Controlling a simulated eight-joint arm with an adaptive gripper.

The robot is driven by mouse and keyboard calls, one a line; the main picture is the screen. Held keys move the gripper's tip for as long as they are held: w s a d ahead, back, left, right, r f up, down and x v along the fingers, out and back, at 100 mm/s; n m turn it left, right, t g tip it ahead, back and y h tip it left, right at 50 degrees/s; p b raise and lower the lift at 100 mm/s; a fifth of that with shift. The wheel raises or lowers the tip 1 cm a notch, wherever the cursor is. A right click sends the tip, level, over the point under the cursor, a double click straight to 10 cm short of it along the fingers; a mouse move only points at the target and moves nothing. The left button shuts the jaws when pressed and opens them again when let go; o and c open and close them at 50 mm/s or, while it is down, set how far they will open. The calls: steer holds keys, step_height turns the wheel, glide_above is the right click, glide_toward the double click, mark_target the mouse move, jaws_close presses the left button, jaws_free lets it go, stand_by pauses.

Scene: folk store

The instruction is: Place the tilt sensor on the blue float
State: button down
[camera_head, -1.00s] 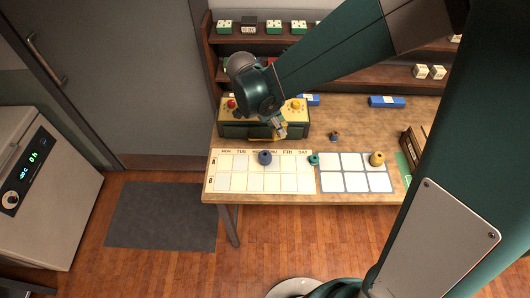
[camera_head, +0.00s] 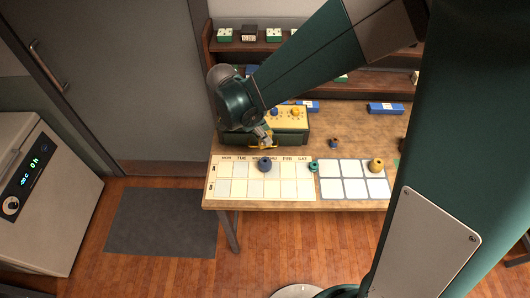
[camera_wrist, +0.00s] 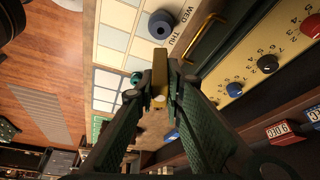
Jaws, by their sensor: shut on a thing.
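My gripper (camera_head: 266,143) is in front of the green box, just behind the calendar board. In the wrist view my gripper (camera_wrist: 160,92) is shut on a small gold-coloured block, seemingly the tilt sensor (camera_wrist: 160,66), partly hidden by the fingers. The blue float (camera_head: 265,164), a dark blue ring with a central hole, sits on the calendar board under the weekday headings. It also shows at the top of the wrist view (camera_wrist: 161,24), apart from the held block. In the head view the held block is too small to make out clearly.
The green box (camera_head: 230,142) with coloured knobs and a yellow handle stands close behind my gripper. A teal float (camera_head: 313,167) and a yellow float (camera_head: 376,165) sit to the right. A small brown-and-blue piece (camera_head: 334,143) lies behind the pale grid (camera_head: 355,187).

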mark_target(265, 146)
steer(key=shift+f, duration=2.55)
steer(key=shift+f, duration=2.1)
steer(key=shift+f, duration=0.15)
steer(key=c, duration=2.4)
jaws_free()
steer(key=shift+r, duration=0.2)
steer(key=v, duration=1.2)
steer(key=shift+s, duration=0.1)
